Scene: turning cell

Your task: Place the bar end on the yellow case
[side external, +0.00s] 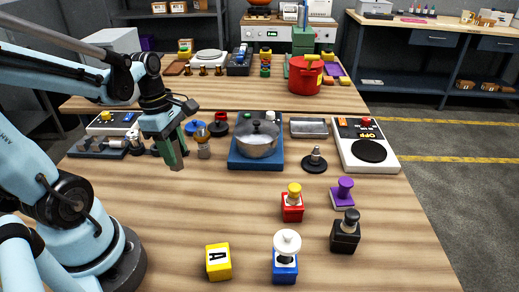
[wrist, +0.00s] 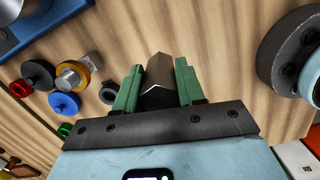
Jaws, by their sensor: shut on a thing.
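My gripper (side external: 177,152) is above the table's left part in the side view, with its green fingers pointing down. In the wrist view my gripper (wrist: 159,74) is shut on the bar end (wrist: 158,76), a short brownish, faceted metal piece with a dark underside. The bar end is hard to make out in the side view, where the fingers hide it. The yellow case (side external: 218,262), marked with an A, stands at the table's front, below and to the right of my gripper. Its top looks bare. The two are well apart.
Red (side external: 292,208), blue (side external: 285,266), black (side external: 345,236) and purple (side external: 342,196) cases with knobs stand right of the yellow case. A pot (side external: 257,142) on a blue base and small round parts (side external: 204,148) are near my gripper. Table between gripper and yellow case is clear.

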